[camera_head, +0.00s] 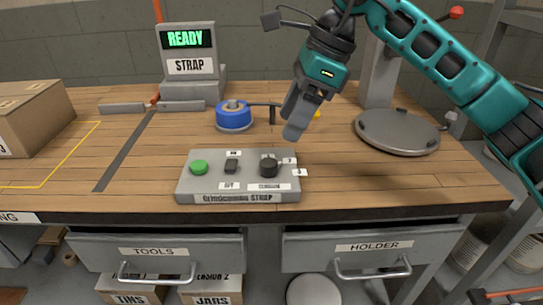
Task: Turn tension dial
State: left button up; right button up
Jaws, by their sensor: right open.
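A grey control panel (238,197) lies near the front edge of the wooden table. The black round dial (269,166) sits on its right side, with small white number labels beside it and a label below that is too blurred to read surely. A green button (199,167) and a small black switch (231,166) are on the panel to the left of the dial. My right gripper (293,133) reaches down from the upper right, just behind and above the dial, apart from it. It is open and empty. My left gripper is not in view.
A machine with a green READY screen (186,39) stands at the back. A blue strap roll (233,115) lies behind the panel, a round grey plate (397,133) to the right, and a cardboard box (35,118) at the left. The table's front edge is close below the panel.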

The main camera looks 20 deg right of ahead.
aim_at(269, 162)
jog(key=b+x, duration=0.1)
jog(key=x, duration=0.8)
jog(key=shift+a, duration=0.1)
jog(key=shift+c, duration=0.4)
jog(key=c, duration=0.9)
jog(key=shift+c, duration=0.2)
jog(key=shift+m, duration=0.3)
jog(key=m+t, duration=0.1)
jog(key=m, duration=0.1)
jog(key=m+b, duration=0.1)
jog(key=m, duration=0.1)
jog(key=shift+s+t+h, duration=0.1)
jog(key=shift+t+h, duration=0.2)
jog(key=shift+t, duration=0.1)
jog(key=shift+a+r+m+t+h+b, duration=0.1)
jog(key=shift+m+t+h+b, duration=0.25)
jog(key=shift+m, duration=0.75)
jog(key=shift+a+m+t+h+b, duration=0.15)
jog(key=shift+m+h+b, duration=0.3)
jog(key=shift+m, duration=0.65)
jog(key=shift+d, duration=0.1)
